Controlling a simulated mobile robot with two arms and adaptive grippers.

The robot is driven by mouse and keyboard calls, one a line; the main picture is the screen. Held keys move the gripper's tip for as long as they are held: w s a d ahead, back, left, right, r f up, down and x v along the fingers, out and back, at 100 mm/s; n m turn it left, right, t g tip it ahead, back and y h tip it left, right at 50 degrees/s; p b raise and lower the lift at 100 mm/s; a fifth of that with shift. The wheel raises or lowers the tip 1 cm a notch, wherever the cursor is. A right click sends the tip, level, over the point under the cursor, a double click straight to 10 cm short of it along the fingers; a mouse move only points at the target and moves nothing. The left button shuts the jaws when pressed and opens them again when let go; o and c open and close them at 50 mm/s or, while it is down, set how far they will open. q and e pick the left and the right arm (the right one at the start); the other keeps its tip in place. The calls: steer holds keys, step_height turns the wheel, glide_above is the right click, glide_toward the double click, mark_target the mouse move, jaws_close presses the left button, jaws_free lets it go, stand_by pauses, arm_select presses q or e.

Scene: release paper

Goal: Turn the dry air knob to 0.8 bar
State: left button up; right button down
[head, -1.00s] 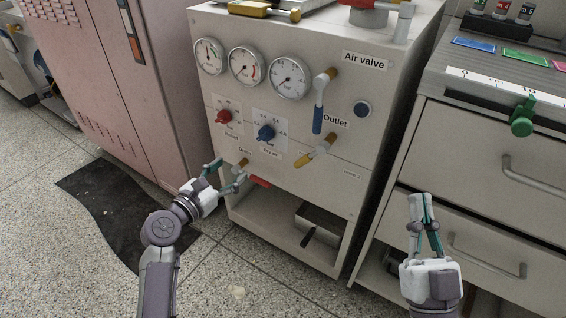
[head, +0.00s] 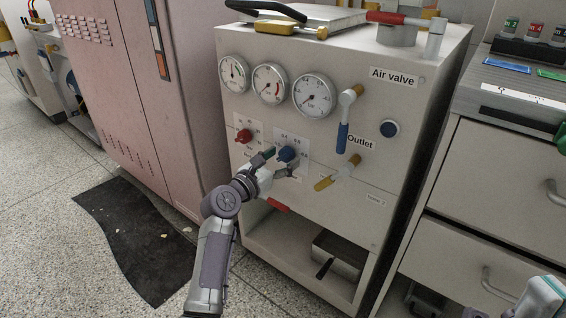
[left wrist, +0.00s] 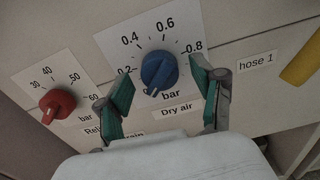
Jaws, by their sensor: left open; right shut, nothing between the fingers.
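The blue dry air knob (head: 288,153) is on the white panel, right of the red knob. In the left wrist view the blue knob (left wrist: 159,71) sits below a scale marked 0.2 to 0.8, above the "Dry air" label (left wrist: 177,108). A pale mark shows at its lower left edge. My left gripper (head: 278,162) is open in front of it. One finger is on each side of the knob, with visible gaps, and nothing is held. My right gripper (head: 545,298) is shut and empty at the lower right corner, partly cut off by the frame.
The red knob (left wrist: 58,102) is close to my left finger. Several gauges (head: 313,95) are above the knobs. A drawer cabinet (head: 510,195) stands further right.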

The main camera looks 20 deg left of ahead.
arm_select(q)
steer(key=shift+w+d, duration=0.15)
steer(key=shift+w, duration=0.2)
steer(key=shift+c, duration=0.4)
steer(key=c, duration=1.1)
steer(key=shift+o, duration=0.2)
